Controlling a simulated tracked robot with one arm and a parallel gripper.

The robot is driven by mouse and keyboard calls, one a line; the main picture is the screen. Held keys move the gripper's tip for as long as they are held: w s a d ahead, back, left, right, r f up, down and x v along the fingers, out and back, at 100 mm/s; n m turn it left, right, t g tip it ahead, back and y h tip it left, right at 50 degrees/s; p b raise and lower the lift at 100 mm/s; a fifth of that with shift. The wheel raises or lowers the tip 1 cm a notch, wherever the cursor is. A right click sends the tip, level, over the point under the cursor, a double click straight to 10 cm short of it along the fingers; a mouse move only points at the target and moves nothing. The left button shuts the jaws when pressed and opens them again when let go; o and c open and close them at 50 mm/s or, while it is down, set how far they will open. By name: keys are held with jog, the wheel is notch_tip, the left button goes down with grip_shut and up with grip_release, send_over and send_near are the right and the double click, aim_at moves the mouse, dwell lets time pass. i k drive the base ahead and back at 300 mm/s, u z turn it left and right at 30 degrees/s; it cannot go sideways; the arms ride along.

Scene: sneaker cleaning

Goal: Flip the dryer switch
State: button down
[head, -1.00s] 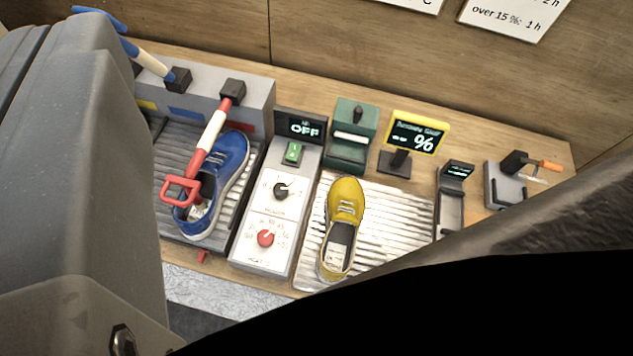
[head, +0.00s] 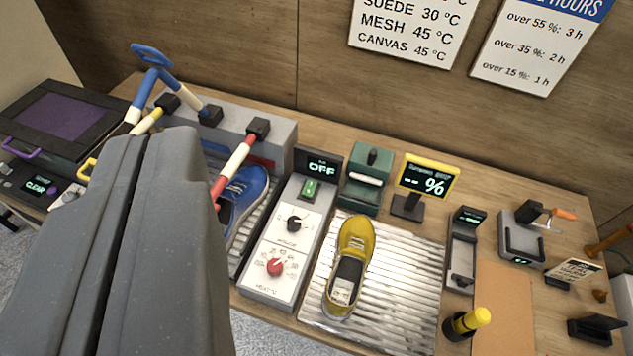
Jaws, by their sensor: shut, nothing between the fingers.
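The dryer's control panel (head: 262,290) is a white and grey box in the middle of the bench. Its green switch (head: 310,189) sits near the top, under a dark display (head: 319,168) reading OFF. Below the switch are a black hours knob (head: 294,223) and a red heat knob (head: 275,267). My gripper (head: 148,142) is large and grey at the lower left, its fingers together and empty. In the picture it lies left of the switch, apart from it. It hides part of the blue sneaker (head: 248,190) and the dryer's left side.
A yellow shoe (head: 357,236) lies on a ribbed tray (head: 400,275) right of the panel. Red-white, yellow and blue-white levers rise from the grey block (head: 270,150) behind the blue sneaker. A green device (head: 366,192) and a yellow-framed % display (head: 429,175) stand behind the tray.

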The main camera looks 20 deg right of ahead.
aim_at(310, 187)
jog(key=z, duration=0.05)
jog(key=i, duration=1)
jog(key=u, duration=0.05)
